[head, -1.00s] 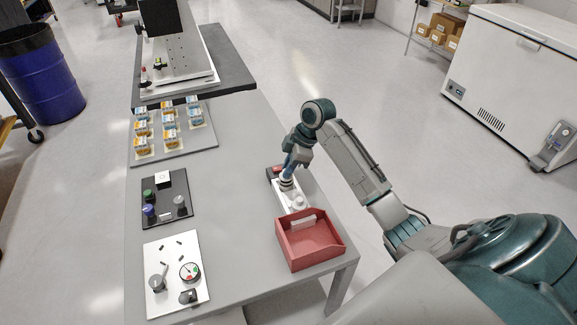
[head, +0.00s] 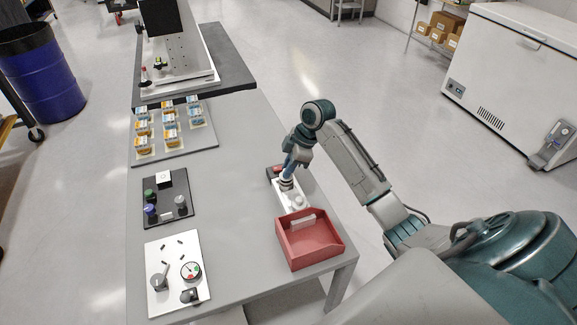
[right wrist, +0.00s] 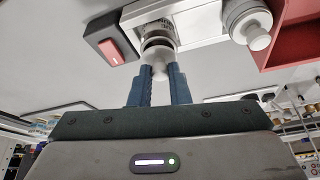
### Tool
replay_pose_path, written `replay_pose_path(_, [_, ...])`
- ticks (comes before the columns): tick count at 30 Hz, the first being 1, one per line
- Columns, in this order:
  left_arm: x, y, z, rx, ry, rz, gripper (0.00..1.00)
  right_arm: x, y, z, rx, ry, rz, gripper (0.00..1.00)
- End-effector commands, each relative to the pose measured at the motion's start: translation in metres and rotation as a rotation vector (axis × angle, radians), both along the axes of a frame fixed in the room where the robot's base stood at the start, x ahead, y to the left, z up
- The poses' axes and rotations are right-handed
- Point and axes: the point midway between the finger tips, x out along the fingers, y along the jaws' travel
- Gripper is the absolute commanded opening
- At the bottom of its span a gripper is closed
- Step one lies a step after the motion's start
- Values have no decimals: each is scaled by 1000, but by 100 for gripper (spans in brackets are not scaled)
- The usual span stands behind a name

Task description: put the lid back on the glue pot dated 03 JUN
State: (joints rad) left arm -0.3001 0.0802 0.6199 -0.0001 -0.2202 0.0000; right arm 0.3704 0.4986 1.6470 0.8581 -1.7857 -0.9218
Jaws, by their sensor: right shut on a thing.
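My right gripper (head: 290,168) reaches down over the white strip on the right side of the table. In the right wrist view its blue fingers (right wrist: 159,78) are shut on a pale knob-like lid (right wrist: 157,51). The lid is at the mouth of a glue pot (right wrist: 159,28) with a printed band; I cannot tell whether it is fully seated, and the date is not readable. The pot also shows in the head view (head: 287,184). A second white pot with a knobbed top (right wrist: 250,24) stands beside it. My left gripper is not in view.
A red open tray (head: 310,251) stands just in front of the pots. A red switch on a black box (right wrist: 119,50) is beside them. The middle of the table is clear.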

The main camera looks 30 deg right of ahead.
Motion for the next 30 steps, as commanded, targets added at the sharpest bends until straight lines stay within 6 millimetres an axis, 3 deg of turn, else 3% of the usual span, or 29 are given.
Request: replay_pose_path(30, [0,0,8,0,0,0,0,0,0,0,0,0,0,0])
